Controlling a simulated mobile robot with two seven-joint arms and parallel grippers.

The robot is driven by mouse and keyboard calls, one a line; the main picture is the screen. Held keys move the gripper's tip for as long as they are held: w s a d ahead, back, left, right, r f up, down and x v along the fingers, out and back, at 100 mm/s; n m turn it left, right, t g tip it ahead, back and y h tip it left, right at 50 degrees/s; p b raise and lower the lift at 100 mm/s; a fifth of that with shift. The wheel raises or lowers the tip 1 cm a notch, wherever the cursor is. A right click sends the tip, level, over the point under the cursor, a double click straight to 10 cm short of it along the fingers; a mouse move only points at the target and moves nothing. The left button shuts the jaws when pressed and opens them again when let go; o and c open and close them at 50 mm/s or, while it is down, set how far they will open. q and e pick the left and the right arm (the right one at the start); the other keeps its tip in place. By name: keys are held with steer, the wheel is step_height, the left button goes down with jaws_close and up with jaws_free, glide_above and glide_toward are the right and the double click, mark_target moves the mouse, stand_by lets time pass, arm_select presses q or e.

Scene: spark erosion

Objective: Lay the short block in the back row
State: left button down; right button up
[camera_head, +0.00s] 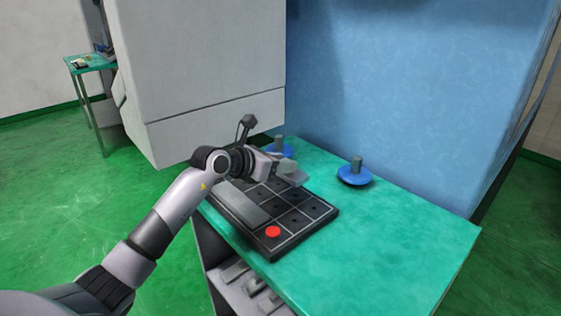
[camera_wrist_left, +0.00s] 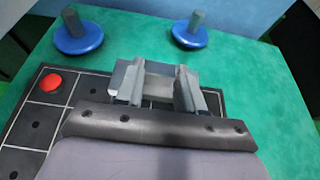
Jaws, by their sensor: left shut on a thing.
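My left gripper (camera_head: 290,172) is over the far part of the black gridded tray (camera_head: 288,238). It is shut on a small grey block, which I take to be the short block (camera_wrist_left: 158,82); this shows between the two fingers in the left wrist view. The fingers hide part of it, and I cannot tell whether it touches the tray. A longer flat grey block (camera_head: 240,203) lies on the tray's left side in the head view. The tray also shows in the left wrist view (camera_wrist_left: 22,128). My right gripper is not in view.
A red disc (camera_head: 272,231) sits in the tray's near corner. Two blue round bases with grey posts stand behind the tray, one at right (camera_head: 355,175), one partly behind my gripper (camera_head: 284,150). The green tabletop (camera_head: 380,235) is clear at right. A big grey housing (camera_head: 205,70) stands at left.

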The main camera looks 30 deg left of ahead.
mark_target(281, 177)
arm_select(q)
steer(key=shift+f+b, duration=1.15)
steer(key=shift+f, duration=0.4)
steer(key=shift+f+b, duration=0.4)
steer(key=shift+f, duration=0.25)
steer(key=c, duration=0.7)
jaws_free()
steer(key=shift+f, duration=0.1)
steer(key=shift+o, duration=0.5)
steer(key=shift+f, duration=0.15)
step_height(281, 177, up, 12)
steer(key=p, duration=0.9)
steer(key=shift+f, duration=0.25)
